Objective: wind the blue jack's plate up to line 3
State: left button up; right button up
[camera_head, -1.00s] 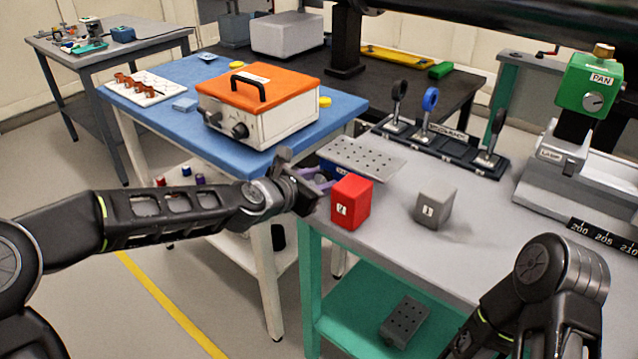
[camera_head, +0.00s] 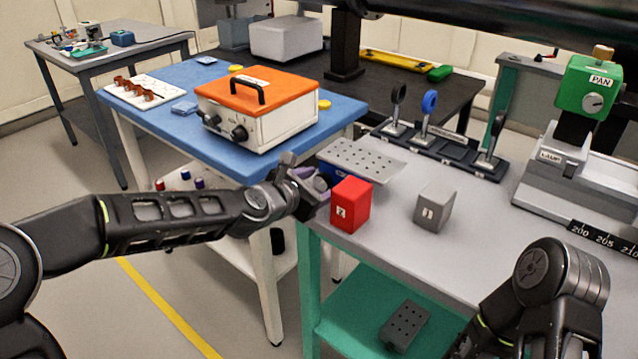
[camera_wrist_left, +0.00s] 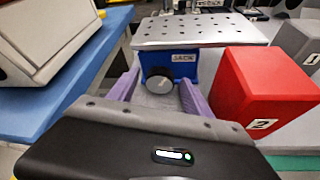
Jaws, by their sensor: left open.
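The blue jack (camera_wrist_left: 185,66) stands near the left corner of the grey table, with a label on its front. Its perforated metal plate (camera_head: 360,158) lies level on top and also shows in the left wrist view (camera_wrist_left: 200,30). A dark round knob (camera_wrist_left: 159,81) faces my left gripper (camera_head: 316,180). In the left wrist view the purple fingers (camera_wrist_left: 160,92) are open, one on each side of the knob; I cannot tell whether they touch it. No line scale for the plate is readable. My right gripper is out of view.
A red block marked 2 (camera_head: 351,204) stands just right of my left gripper. A grey block (camera_head: 434,206) stands farther right. A rack of round optics (camera_head: 440,143) is behind. The blue table with an orange-topped box (camera_head: 258,105) is to the left.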

pick_arm(q)
jog(key=shift+s, duration=0.1)
jog(key=shift+s+a+r, duration=0.25)
jog(key=shift+s+a, duration=0.2)
jog(key=b+v, duration=0.1)
jog(key=v, duration=0.3)
jog(key=shift+s+a, duration=0.1)
jog(key=shift+s+a+r, duration=0.25)
jog(key=shift+s+r, duration=0.05)
jog(key=shift+s, duration=0.15)
jog(key=shift+s+r, duration=0.1)
jog(key=shift+s, duration=0.35)
jog(key=shift+c, duration=0.2)
